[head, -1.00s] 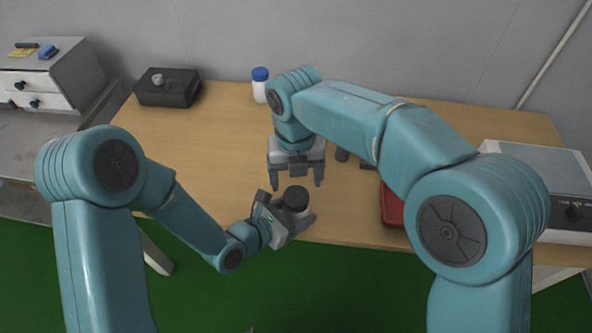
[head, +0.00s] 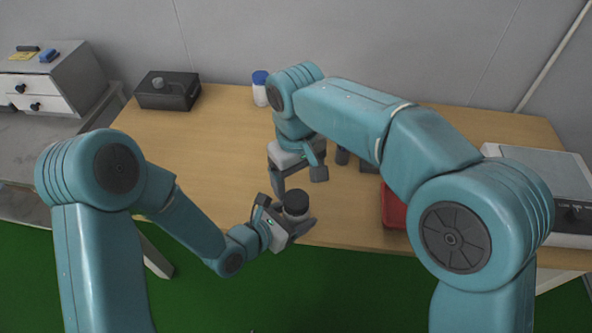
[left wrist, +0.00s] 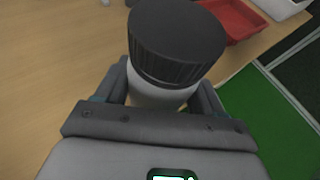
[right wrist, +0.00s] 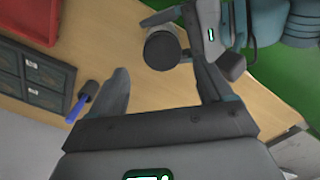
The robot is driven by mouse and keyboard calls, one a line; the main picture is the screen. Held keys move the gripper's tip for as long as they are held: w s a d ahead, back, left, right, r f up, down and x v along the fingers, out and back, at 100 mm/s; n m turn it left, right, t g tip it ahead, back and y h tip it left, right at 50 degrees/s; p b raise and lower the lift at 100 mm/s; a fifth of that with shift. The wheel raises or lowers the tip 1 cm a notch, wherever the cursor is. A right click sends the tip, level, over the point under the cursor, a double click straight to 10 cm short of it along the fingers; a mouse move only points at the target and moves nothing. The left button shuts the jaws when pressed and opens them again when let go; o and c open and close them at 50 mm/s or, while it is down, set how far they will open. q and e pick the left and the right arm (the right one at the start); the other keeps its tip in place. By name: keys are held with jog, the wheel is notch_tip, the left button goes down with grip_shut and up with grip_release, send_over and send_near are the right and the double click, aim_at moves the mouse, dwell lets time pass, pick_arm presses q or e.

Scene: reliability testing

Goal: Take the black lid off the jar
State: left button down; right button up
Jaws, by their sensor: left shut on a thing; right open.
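The jar has a white body and a ribbed black lid (head: 297,198), and it stands upright near the table's front edge. The lid fills the upper middle of the left wrist view (left wrist: 178,40), with the white jar body (left wrist: 163,97) below it. My left gripper (head: 291,218) is shut around the jar body, below the lid. My right gripper (head: 299,181) is open and empty, pointing down above and slightly behind the lid. In the right wrist view the lid (right wrist: 161,50) shows from above, beyond and between the open fingers, apart from them.
A red bin (head: 393,210) lies right of the jar, partly behind my right arm. A white bottle with a blue cap (head: 260,90) and a black box (head: 167,91) stand at the back. A blue-handled tool (right wrist: 80,105) shows in the right wrist view. The table's left middle is clear.

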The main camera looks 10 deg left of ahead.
aim_at(296, 199)
jog(key=m, duration=0.6)
jog(key=shift+r, duration=0.4)
jog(key=shift+r+m, duration=0.2)
jog(key=shift+m, duration=0.9)
jog(key=shift+a+r, duration=0.1)
notch_tip(296, 199, down, 8)
jog(key=shift+r, duration=0.2)
jog(key=c, duration=1.1)
jog(key=n, duration=0.7)
jog(key=shift+r, duration=0.2)
